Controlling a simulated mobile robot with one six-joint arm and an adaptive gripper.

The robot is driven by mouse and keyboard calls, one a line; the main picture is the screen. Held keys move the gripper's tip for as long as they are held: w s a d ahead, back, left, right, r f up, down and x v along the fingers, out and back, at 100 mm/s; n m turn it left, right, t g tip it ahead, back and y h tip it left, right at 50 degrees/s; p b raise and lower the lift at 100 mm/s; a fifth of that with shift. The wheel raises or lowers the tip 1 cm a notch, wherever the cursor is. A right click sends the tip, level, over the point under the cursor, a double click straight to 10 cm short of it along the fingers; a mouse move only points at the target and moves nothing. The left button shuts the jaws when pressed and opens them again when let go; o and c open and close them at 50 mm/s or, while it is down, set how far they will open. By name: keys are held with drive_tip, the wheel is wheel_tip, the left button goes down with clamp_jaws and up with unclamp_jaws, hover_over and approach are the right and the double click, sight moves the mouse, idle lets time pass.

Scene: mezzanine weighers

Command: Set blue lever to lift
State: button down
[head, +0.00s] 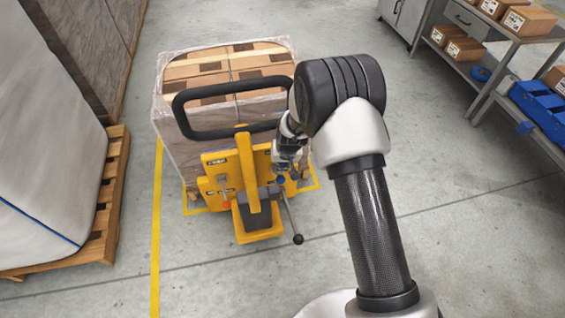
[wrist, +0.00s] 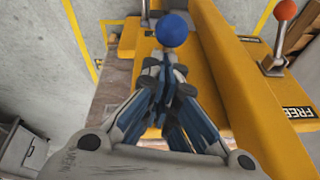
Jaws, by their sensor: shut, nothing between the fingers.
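The yellow pallet truck (head: 258,222) stands in front of a wrapped stack of boxes. The blue lever's round knob (wrist: 173,28) shows just beyond my fingertips in the wrist view, and it also shows small in the head view (head: 281,179). My gripper (wrist: 165,72) is shut and empty, pointing at the blue knob. I cannot tell whether the fingers touch it. Most of the blue lever's stem and any label beside it are hidden. A lever with an orange-red knob (wrist: 286,10) stands on the other side of the yellow column, near a label reading "FREE".
A black loop handle (head: 185,112) rises above the panel. A grey rod with a black ball (head: 298,239) sticks out in front. The boxes (head: 182,66) stand behind. A pallet (head: 108,215) with a white bag is at left, and shelving (head: 478,66) at right. Floor is clear at right.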

drive_tip(key=shift+d, duration=0.1)
idle(0.3)
drive_tip(key=shift+d+f+t+b, duration=0.3)
drive_tip(key=shift+d+t+b, duration=0.2)
drive_tip(key=shift+t+b, duration=0.35)
drive_tip(key=shift+s+a+f+t+b, duration=0.1)
drive_tip(key=shift+s+a+t+b, duration=0.15)
drive_tip(key=shift+s+t+b, duration=0.3)
